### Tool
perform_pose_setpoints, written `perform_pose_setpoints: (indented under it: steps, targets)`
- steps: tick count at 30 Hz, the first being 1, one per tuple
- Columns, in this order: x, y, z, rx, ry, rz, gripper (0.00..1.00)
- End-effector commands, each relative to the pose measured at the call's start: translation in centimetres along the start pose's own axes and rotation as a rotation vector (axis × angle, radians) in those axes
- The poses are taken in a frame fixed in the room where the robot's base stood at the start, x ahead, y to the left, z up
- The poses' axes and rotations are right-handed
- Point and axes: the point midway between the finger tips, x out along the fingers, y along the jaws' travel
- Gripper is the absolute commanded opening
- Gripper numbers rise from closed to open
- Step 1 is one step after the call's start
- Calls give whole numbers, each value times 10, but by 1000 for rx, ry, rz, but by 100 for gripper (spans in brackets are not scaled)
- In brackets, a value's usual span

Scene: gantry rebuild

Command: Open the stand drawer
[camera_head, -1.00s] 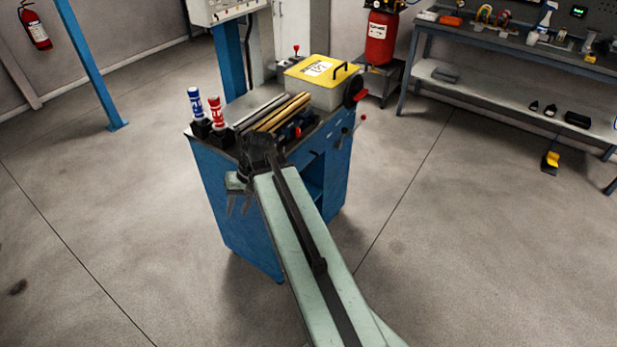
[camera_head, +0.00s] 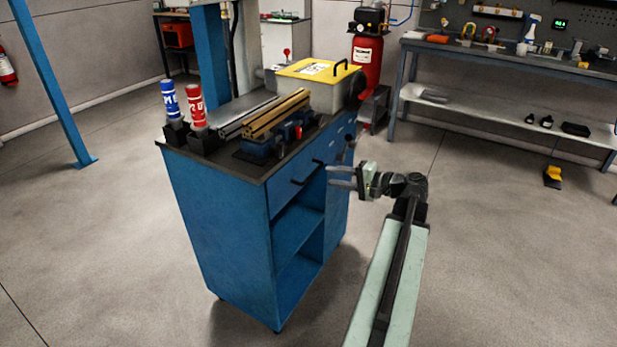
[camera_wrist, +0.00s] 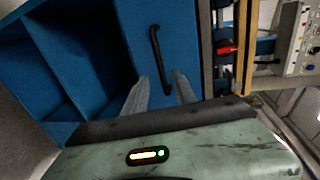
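The blue stand (camera_head: 215,225) is in the middle of the head view. Its drawer (camera_head: 281,197) looks shut, just under the dark top, above open shelves. A black bar handle (camera_head: 299,181) is on the drawer front. My gripper (camera_head: 330,175) is open and empty, its two fingers pointing left at the drawer front by the handle's far part. In the wrist view the handle (camera_wrist: 155,50) runs up and down on the blue drawer front (camera_wrist: 180,35). Its lower end shows between my fingertips (camera_wrist: 160,77). I cannot tell whether they touch it.
On the stand top are two marker-like cylinders (camera_head: 170,100), metal bars, brass-coloured bars (camera_head: 275,115) and a yellow-lidded box (camera_head: 318,92). A red compressor (camera_head: 367,62) and a workbench (camera_head: 500,50) stand behind. A blue post (camera_head: 50,85) is at left. Floor around the stand is clear.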

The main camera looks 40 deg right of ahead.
Motion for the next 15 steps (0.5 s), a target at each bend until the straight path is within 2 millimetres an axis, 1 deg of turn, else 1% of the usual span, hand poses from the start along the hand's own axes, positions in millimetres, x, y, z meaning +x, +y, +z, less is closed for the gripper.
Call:
perform_pose_setpoints:
  steps: [2, 5, 8, 12, 15]
  targets:
    - [-1, 0, 0, 1, 2, -2, 32]
    - [3, 0, -1, 1, 3, -1, 32]
    - [18, 2, -2, 1, 4, -1, 32]
    - [43, 3, -4, 2, 7, 0, 32]
    - [58, 3, -5, 2, 9, 0, 32]
